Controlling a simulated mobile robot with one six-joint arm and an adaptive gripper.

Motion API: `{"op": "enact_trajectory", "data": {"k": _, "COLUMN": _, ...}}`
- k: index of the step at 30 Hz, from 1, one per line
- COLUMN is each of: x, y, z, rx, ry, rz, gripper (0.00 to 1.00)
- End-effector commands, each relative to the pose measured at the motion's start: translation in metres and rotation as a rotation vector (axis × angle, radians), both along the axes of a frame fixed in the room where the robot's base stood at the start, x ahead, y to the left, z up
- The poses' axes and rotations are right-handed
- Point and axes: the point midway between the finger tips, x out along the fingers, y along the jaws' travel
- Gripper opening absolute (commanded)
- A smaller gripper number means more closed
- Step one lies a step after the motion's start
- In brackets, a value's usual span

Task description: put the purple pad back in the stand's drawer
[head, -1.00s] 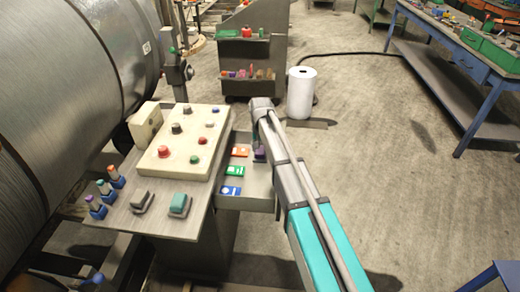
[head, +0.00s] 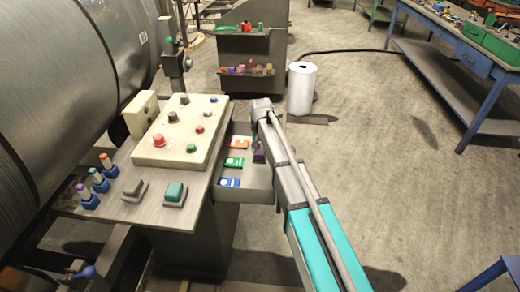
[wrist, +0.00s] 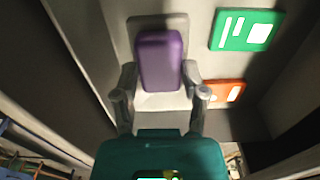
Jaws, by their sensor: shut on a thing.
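The purple pad (wrist: 160,60) is between the fingers of my gripper (wrist: 160,84) in the wrist view. It has a purple top on a pale grey base, and the fingers close on its sides. In the head view the purple pad (head: 259,156) shows as a small patch beside my gripper (head: 258,150), partly hidden by my arm. It is inside the open drawer (head: 243,196) of the stand (head: 140,205), at the right side. I cannot tell whether the pad touches the drawer floor.
The drawer holds orange (head: 239,144), green (head: 234,162) and blue (head: 229,182) labelled cards. The control box (head: 175,140) and a teal pad (head: 175,192) are on the stand's top. A white roll (head: 301,90) stands behind; open floor lies right.

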Motion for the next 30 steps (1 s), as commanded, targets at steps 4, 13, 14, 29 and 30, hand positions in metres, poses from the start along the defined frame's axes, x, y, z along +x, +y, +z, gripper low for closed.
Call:
{"op": "enact_trajectory", "data": {"k": 4, "x": 0.0, "y": 0.0, "z": -0.014, "rx": 0.0, "ry": 0.0, "rz": 0.0, "gripper": 0.18}}
{"op": "enact_trajectory", "data": {"k": 13, "x": 0.0, "y": 0.0, "z": -0.022, "rx": 0.0, "ry": 0.0, "rz": 0.0, "gripper": 0.18}}
{"op": "enact_trajectory", "data": {"k": 14, "x": 0.0, "y": 0.0, "z": -0.022, "rx": 0.0, "ry": 0.0, "rz": 0.0, "gripper": 0.18}}
{"op": "enact_trajectory", "data": {"k": 29, "x": 0.0, "y": 0.0, "z": -0.023, "rx": 0.0, "ry": 0.0, "rz": 0.0, "gripper": 0.18}}
{"op": "enact_trajectory", "data": {"k": 30, "x": 0.0, "y": 0.0, "z": -0.023, "rx": 0.0, "ry": 0.0, "rz": 0.0, "gripper": 0.18}}
